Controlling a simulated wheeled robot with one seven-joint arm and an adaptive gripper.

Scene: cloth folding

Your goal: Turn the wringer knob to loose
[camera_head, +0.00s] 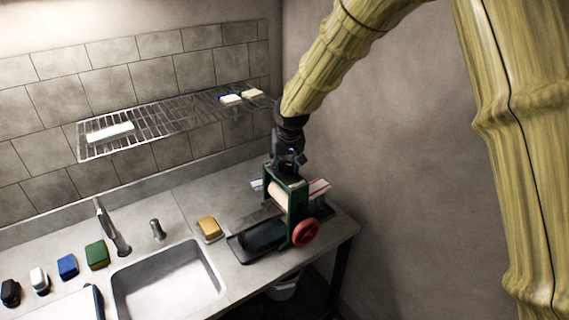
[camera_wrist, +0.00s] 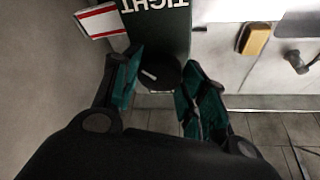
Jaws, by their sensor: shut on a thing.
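The wringer is a green frame (camera_head: 297,204) with a pale roller (camera_head: 278,194) and a red handwheel (camera_head: 305,233), at the right end of the counter. In the wrist view its dark green top (camera_wrist: 157,38) bears the word TIGHT, upside down in the picture. The round black knob (camera_wrist: 160,80) has a white mark slanting toward the upper left. My gripper (camera_wrist: 163,74) is shut on the knob from above, with a teal-padded finger on either side. In the head view my gripper (camera_head: 288,158) is over the wringer's top and hides the knob.
A yellow sponge (camera_head: 209,227) lies left of the wringer, by the sink (camera_head: 170,285) and tap (camera_head: 112,228). A wire shelf (camera_head: 165,118) hangs behind, left of my arm. A red-edged white card (camera_wrist: 101,20) sits beside the wringer. The wall is close on the right.

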